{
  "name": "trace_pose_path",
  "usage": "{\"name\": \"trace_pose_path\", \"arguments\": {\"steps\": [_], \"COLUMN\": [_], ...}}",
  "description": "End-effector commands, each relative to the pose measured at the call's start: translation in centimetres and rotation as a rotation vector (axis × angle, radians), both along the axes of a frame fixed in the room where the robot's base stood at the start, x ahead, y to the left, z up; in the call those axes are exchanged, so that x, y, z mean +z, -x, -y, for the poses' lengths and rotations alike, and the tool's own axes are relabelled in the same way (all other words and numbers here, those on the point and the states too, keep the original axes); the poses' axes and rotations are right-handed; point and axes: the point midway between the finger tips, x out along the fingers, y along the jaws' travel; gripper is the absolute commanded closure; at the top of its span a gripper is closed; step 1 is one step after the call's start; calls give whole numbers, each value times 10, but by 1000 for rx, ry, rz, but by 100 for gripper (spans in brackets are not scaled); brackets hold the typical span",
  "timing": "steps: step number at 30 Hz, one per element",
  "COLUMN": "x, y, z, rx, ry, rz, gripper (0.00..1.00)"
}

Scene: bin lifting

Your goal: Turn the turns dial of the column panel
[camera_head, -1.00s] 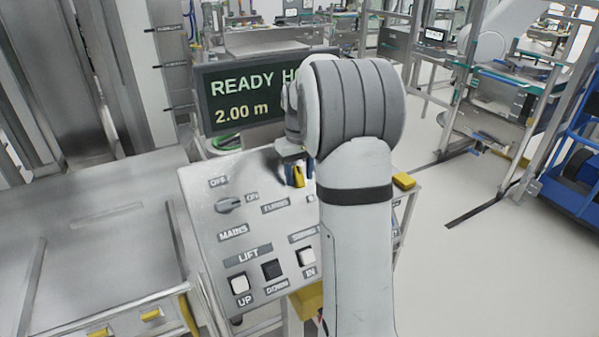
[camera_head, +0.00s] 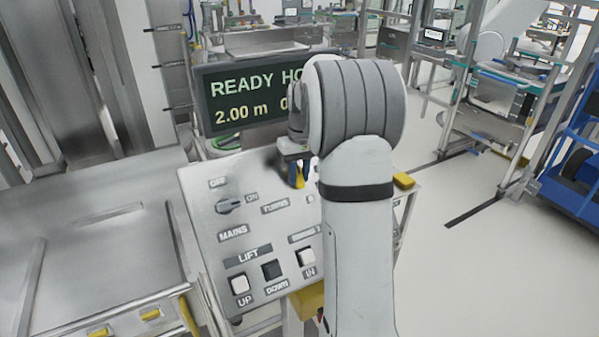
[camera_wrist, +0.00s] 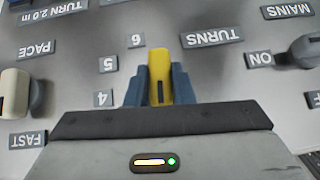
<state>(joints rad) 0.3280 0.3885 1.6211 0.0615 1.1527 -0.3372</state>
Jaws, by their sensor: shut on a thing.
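The yellow turns dial (camera_head: 299,182) is on the sloped column panel (camera_head: 208,203), near its upper edge. In the wrist view the yellow dial (camera_wrist: 159,84) stands between the two blue fingers of my gripper (camera_wrist: 159,86), one finger on each side. My gripper (camera_head: 297,172) is shut on it in the head view, where my arm partly hides the panel. In the wrist view the TURNS label (camera_wrist: 212,36) lies beside the dial, and number plates 4, 5 and 6 (camera_wrist: 108,63) lie to its left. Any marks under the fingers are hidden.
The MAINS switch (camera_head: 229,206) is left of the dial. LIFT buttons UP (camera_head: 239,284) and DOWN (camera_head: 272,270) and the IN button (camera_head: 307,257) sit lower. The pace knob (camera_wrist: 17,92) shows in the wrist view. A screen (camera_head: 245,98) reading READY and 2.00 m stands behind.

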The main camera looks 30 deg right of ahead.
Motion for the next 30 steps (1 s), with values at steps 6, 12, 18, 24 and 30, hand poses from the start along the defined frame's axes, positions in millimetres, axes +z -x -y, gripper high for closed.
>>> {"name": "trace_pose_path", "arguments": {"steps": [6,12,18,24,30], "x": [1,0,-1,-2,-2], "y": [0,0,0,1,1], "z": [3,6,7,8,8], "rx": [-99,-203,-294,-356,-390], "ry": [-115,-239,-348,-424,-464], "rz": [-3,-6,-9,-12,-13], "gripper": [100,100,100,100,100]}}
